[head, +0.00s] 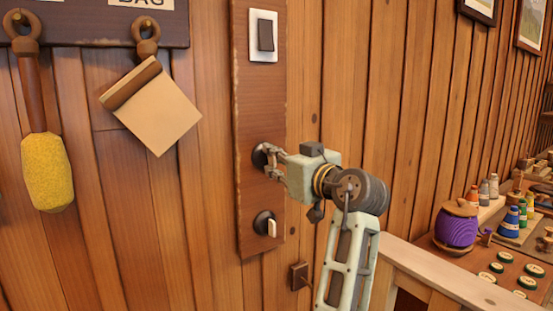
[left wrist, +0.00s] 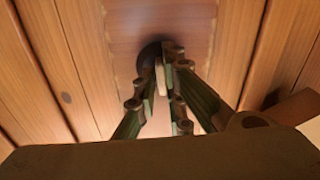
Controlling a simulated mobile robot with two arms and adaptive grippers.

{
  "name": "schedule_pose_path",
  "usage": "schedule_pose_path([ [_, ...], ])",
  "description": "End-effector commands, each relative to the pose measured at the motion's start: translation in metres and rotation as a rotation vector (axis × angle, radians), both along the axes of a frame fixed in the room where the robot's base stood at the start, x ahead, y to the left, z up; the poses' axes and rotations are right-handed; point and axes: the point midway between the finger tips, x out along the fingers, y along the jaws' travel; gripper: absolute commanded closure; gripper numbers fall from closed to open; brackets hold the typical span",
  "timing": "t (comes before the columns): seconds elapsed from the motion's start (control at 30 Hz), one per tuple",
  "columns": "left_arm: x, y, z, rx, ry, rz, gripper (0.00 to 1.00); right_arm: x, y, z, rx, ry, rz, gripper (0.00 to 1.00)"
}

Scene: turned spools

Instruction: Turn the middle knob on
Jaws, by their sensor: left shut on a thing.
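The middle knob (head: 259,155) is a dark round disc on a tall brown wooden panel, between a switch above and another knob below. My left gripper (head: 270,160) reaches it from the right and is shut on it. In the left wrist view, the knob's pale grip (left wrist: 160,78) sits between the fingertips of my left gripper (left wrist: 165,80), with its dark disc (left wrist: 150,52) behind. The fingers hide much of the knob in the head view, so I cannot tell its exact turn there. My right gripper is not in view.
A white plate with a dark rocker switch (head: 265,35) is at the panel's top. The lower knob (head: 265,224) has a pale grip. A yellow duster (head: 47,170) and a tan bag (head: 158,110) hang left. A bench with a purple spool (head: 456,226) stands right.

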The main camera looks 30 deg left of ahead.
Motion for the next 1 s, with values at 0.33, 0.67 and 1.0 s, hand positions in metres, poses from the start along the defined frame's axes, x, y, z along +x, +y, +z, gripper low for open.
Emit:
schedule_pose_path([
  [0.33, 0.0000, -0.0001, 0.0018, 0.040, 0.085, -0.001, 1.00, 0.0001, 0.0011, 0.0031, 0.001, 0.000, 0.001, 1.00],
  [0.67, 0.0001, -0.0001, 0.0018, 0.044, 0.094, -0.001, 1.00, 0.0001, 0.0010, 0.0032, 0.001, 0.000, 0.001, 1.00],
  [1.0, 0.0001, 0.0000, 0.0011, 0.042, 0.094, -0.001, 0.72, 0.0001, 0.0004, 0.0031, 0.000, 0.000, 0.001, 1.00],
])
